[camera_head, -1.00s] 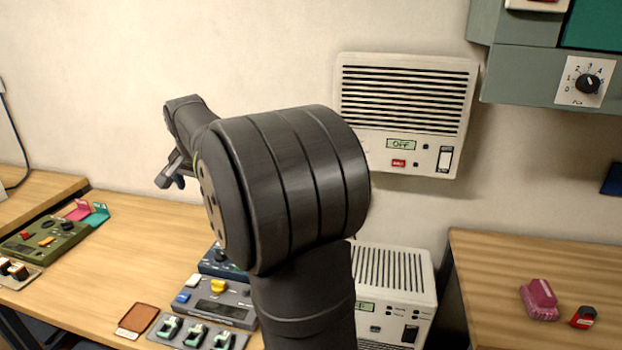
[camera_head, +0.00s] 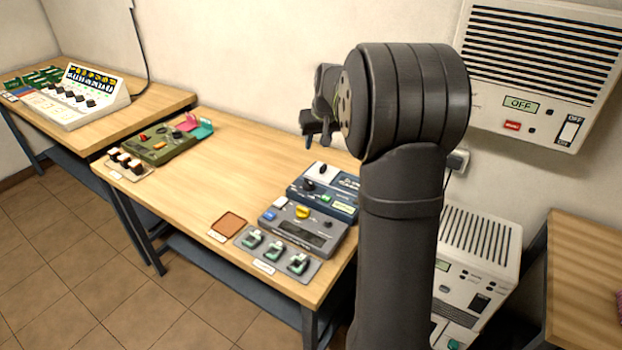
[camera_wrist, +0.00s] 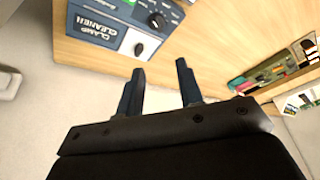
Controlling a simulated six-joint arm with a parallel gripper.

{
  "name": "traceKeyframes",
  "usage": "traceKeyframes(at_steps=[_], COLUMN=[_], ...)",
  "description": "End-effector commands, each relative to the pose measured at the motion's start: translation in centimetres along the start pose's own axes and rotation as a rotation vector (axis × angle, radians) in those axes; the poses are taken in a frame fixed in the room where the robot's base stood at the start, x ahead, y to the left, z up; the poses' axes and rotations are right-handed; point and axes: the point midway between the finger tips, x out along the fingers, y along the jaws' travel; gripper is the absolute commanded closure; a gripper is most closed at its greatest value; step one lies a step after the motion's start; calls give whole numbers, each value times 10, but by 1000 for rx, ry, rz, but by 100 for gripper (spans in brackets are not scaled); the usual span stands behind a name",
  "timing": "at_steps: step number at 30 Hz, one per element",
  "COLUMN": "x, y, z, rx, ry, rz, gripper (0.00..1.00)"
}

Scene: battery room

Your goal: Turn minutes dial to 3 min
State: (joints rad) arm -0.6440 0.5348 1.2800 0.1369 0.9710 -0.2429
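My gripper (camera_wrist: 160,70) is open and empty, its two dark fingers apart. In the head view my gripper (camera_head: 314,128) is above the back of the middle table, behind my arm. A blue clamp cleaner box (camera_head: 345,203) stands at that table's right end. It also shows in the wrist view (camera_wrist: 108,41), beyond the fingers and apart from them. It carries a black dial (camera_wrist: 157,20) and a white plate with a black knob (camera_wrist: 140,49). No minutes marking is readable, so I cannot tell whether either is the minutes dial.
A grey box (camera_head: 310,236) with a yellow knob and a panel of green switches (camera_head: 274,253) stand before the blue box. A green box (camera_head: 160,146) is farther left. The table's middle (camera_head: 220,175) is clear. A wall unit (camera_head: 540,65) hangs right of my arm.

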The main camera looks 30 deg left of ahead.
Motion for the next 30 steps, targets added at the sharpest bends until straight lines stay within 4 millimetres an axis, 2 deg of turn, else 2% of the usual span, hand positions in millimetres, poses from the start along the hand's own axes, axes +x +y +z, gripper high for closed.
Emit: traceKeyframes(at_steps=[3,6,14,30], x=[17,24,45,157], y=[10,14,15,10], z=[2,2,3,2], rx=[-114,-178,-213,-211], ry=[4,10,12,11], rz=[-22,-31,-37,-35], gripper=[66,66,66,66])
